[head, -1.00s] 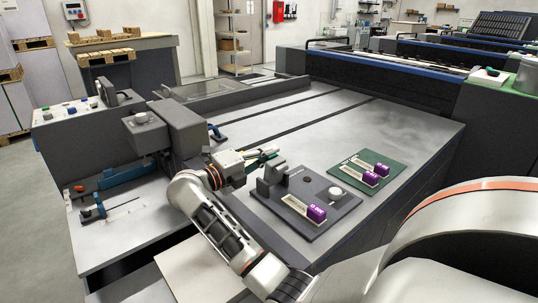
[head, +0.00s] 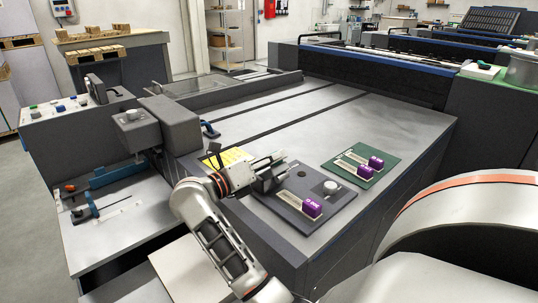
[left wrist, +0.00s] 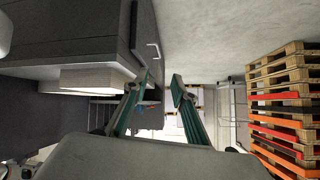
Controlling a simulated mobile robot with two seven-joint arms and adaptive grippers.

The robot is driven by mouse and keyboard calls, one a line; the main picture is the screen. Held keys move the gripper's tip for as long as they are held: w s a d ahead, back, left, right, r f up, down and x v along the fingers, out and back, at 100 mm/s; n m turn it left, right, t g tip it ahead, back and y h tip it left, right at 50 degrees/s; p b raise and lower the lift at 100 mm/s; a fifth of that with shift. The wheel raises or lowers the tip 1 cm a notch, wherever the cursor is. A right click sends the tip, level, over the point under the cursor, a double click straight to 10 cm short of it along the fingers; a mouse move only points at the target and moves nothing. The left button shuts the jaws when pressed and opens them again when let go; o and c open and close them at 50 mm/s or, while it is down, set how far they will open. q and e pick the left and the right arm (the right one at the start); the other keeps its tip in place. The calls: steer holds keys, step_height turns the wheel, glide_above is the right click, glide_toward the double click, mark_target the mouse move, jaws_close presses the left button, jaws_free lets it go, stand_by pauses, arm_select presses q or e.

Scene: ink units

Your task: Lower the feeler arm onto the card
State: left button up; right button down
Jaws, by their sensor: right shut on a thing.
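My right gripper (head: 276,163) is at the left end of a dark plate (head: 322,215) on the grey table, at a small dark upright stand (head: 262,183). It is shut on a part there that I take to be the feeler arm; the fingers mostly hide it, and its height is hard to tell. The plate also bears a round pale knob (head: 331,187) and a purple block (head: 312,208) with a pale label strip. In the left wrist view my left gripper (left wrist: 157,86) is open and empty.
A green plate (head: 345,173) with two purple blocks lies right of the dark plate. A grey machine head (head: 168,124) stands left of the gripper. The table behind is clear. Pallets (left wrist: 283,110) show in the left wrist view.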

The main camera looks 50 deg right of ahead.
mark_target(285, 178)
steer(key=shift+s+f+m, duration=0.35)
steer(key=shift+f+m, duration=0.05)
steer(key=shift+m, duration=0.1)
steer(key=shift+s+a+f+m+b, duration=0.1)
steer(key=shift+s+f+m+b, duration=0.4)
steer(key=shift+m, duration=0.4)
steer(key=shift+s+a+f+m+b, duration=0.1)
steer(key=shift+s+f+m+b, duration=0.15)
steer(key=shift+m, duration=0.35)
steer(key=shift+s+f+m+b, duration=0.15)
steer(key=shift+s+m+b, duration=0.15)
steer(key=shift+m, duration=0.3)
steer(key=shift+s+f+m, duration=0.25)
steer(key=shift+m, duration=0.25)
steer(key=shift+s+f, duration=0.15)
steer(key=shift+f, duration=0.1)
arm_select(q)
steer(key=shift+w+d+r, duration=0.15)
steer(key=shift+w+d, duration=0.2)
steer(key=shift+w, duration=0.3)
steer(key=shift+s, duration=0.15)
arm_select(e)
steer(key=shift+s+f, duration=0.1)
steer(key=shift+f, duration=0.15)
steer(key=c, duration=2.1)
jaws_free()
steer(key=shift+r, duration=0.1)
steer(key=shift+c, duration=0.2)
